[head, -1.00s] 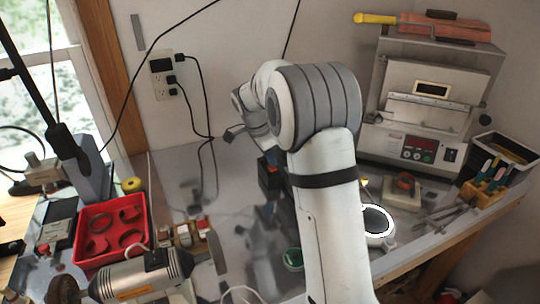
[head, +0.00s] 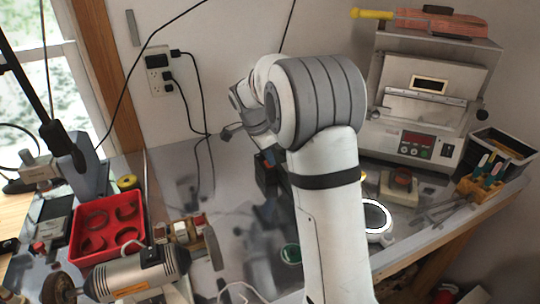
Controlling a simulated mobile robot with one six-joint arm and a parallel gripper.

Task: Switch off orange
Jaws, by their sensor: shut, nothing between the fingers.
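No switch or lamp that is clearly orange shows in the head view. A small row of blocks with pale and reddish caps (head: 187,229) sits on the metal bench behind the grey motor; it is too small to tell whether these are switches. My white arm (head: 330,220) rises through the middle of the view and bends away to the left at its top. Its wrist (head: 245,100) is over the back of the bench.
A red tray (head: 80,249) and a grey motor (head: 138,275) fill the left. A press-like machine with a lit panel (head: 417,145) stands back right. A round white-rimmed device (head: 375,218), a tool holder (head: 480,188) and a black bin (head: 505,150) are right of the arm.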

